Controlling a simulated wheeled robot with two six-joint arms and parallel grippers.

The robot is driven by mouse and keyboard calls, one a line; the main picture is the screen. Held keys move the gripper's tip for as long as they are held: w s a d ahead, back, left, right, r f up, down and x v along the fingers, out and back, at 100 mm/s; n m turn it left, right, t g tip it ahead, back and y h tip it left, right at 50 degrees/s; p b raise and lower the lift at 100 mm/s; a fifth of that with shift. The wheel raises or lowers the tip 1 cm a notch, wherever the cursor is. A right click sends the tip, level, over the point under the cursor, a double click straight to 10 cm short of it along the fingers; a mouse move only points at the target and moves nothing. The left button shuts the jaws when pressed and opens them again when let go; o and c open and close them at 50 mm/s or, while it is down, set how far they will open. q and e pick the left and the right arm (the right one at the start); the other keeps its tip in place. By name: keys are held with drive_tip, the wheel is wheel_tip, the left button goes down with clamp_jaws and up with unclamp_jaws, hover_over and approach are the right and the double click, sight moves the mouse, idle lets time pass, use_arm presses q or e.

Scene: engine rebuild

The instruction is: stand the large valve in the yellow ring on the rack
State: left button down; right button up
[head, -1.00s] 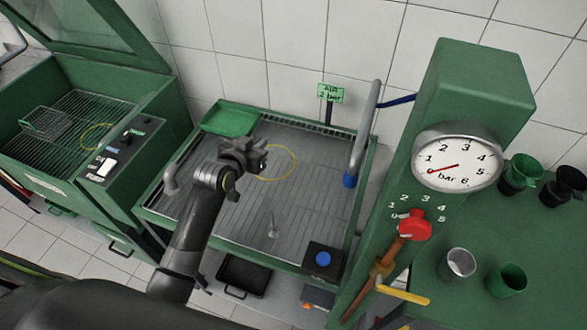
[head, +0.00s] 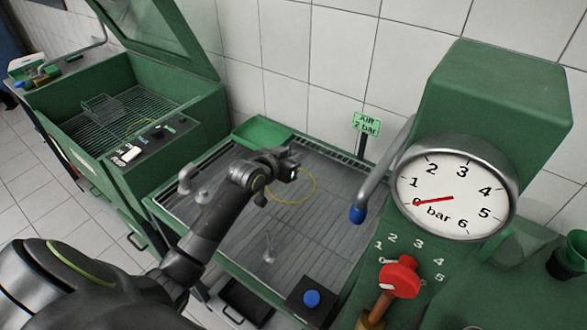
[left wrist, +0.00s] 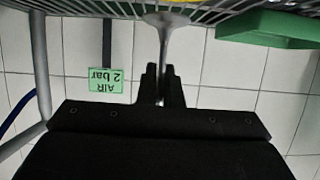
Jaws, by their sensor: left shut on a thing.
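My left gripper (head: 290,174) is over the far part of the yellow ring (head: 314,188), which lies on the grey rack (head: 235,235). In the left wrist view my left gripper (left wrist: 163,72) is shut on the stem of a metal valve (left wrist: 166,35). The valve's round head points towards the rack, close to its bars; I cannot tell whether it touches. Another valve (head: 268,252) stands on the nearer part of the rack, stem up. My right gripper is not in view.
A green tray (head: 262,134) is at the rack's back left. A grey pipe with a blue end (head: 372,185) rises at its right. A pressure gauge (head: 455,188) stands further right. A green cabinet (head: 165,180) with an open lid is at left.

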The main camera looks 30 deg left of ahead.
use_arm(q)
wheel_tip(320, 180, down, 4)
drive_tip(key=shift+r, duration=0.1)
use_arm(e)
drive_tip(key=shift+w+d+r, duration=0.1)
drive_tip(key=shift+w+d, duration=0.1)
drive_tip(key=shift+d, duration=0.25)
use_arm(q)
drive_tip(key=shift+f, duration=0.2)
drive_tip(key=c, duration=1.6)
unclamp_jaws()
drive_tip(key=shift+r, duration=0.1)
drive_tip(key=shift+r, duration=0.15)
drive_tip(key=v, duration=1.2)
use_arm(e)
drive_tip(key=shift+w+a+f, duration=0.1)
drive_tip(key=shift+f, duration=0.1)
